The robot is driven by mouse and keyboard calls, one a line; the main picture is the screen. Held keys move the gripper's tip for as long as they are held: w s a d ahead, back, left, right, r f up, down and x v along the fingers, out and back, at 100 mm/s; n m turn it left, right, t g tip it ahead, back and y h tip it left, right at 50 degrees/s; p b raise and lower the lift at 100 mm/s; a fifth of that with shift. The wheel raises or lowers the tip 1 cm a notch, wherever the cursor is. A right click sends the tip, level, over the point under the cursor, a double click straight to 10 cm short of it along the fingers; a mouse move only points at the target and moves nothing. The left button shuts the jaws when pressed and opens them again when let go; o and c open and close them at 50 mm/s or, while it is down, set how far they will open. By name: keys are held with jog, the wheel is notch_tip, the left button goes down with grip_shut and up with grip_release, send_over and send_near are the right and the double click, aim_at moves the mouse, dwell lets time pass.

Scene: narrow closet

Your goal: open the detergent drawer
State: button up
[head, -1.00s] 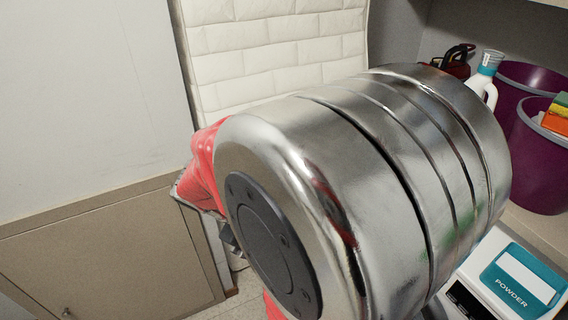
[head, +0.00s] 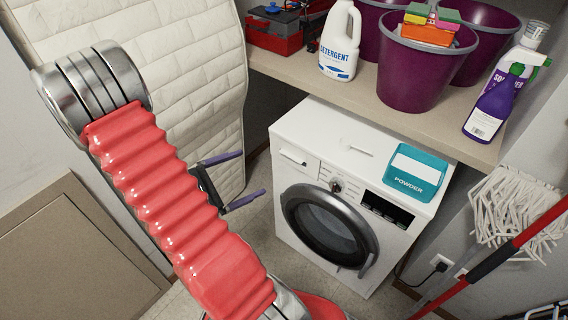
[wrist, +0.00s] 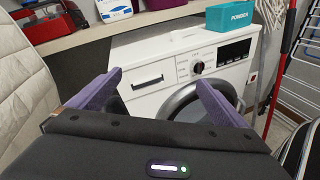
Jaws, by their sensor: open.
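The white washing machine (head: 350,160) stands under a shelf in the head view. Its detergent drawer (head: 294,159) is at the upper left of the front and looks closed, with a dark handle slot. In the wrist view the drawer (wrist: 147,83) lies ahead, between the two purple fingers. My gripper (head: 232,181) is open and empty, to the left of the machine and apart from it. It also shows in the wrist view (wrist: 155,90), fingers spread wide. The round door (head: 330,230) is shut, below the drawer.
A teal powder box (head: 415,172) sits on the machine's top. The shelf (head: 390,108) above holds a detergent bottle (head: 340,42), purple buckets (head: 420,75) and a red toolbox (head: 274,35). A quilted white panel (head: 190,90) stands behind my gripper. A mop (head: 515,215) stands at right.

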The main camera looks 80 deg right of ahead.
jog(key=s+d+f+n+t+h, duration=0.1)
jog(key=d+f+n+h, duration=0.1)
jog(key=f, duration=0.4)
jog(key=s+d+f+n+t+h, duration=0.1)
jog(key=d+f+n+t+h, duration=0.1)
jog(key=f+n, duration=0.3)
jog(key=shift+d+f, duration=0.4)
jog(key=shift+d, duration=0.35)
send_over(284, 161)
jog(key=s+a, duration=0.2)
jog(key=a, duration=0.3)
jog(key=shift+w, duration=0.1)
jog(key=shift+w, duration=0.15)
jog(key=c, duration=1.5)
